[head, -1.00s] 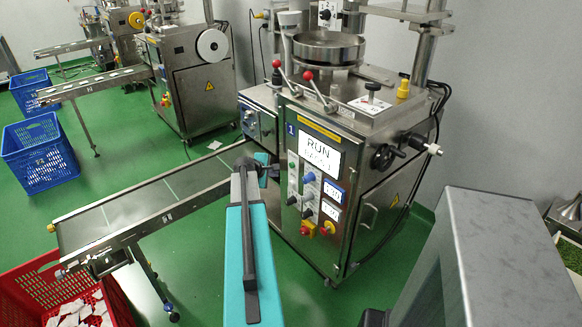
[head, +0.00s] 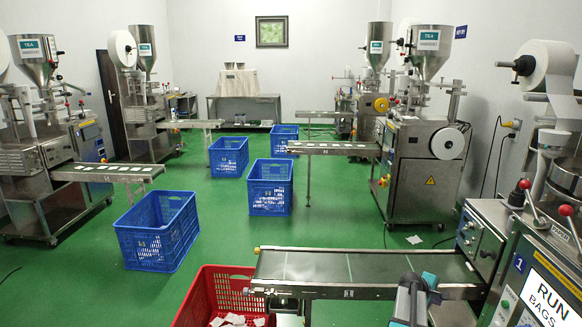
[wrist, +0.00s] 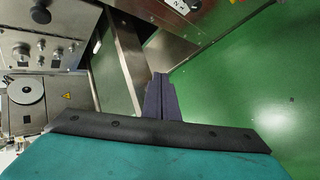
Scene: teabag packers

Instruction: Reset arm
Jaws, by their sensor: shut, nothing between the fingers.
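My gripper (head: 426,283) shows at the bottom of the head view, in front of the near conveyor (head: 350,267). In the wrist view its dark fingers (wrist: 160,97) are together with nothing between them. Part of my teal arm fills the bottom of the wrist view. The near machine (head: 478,235), marked 1, stands at the right with a RUN display (head: 549,301). Most of my arm is outside the head view.
A red crate (head: 197,299) with white teabags stands at the conveyor's left end. Blue crates (head: 150,250) stand on the green floor (head: 225,225). Other packing machines (head: 416,185) line both sides. A central aisle of floor runs between them.

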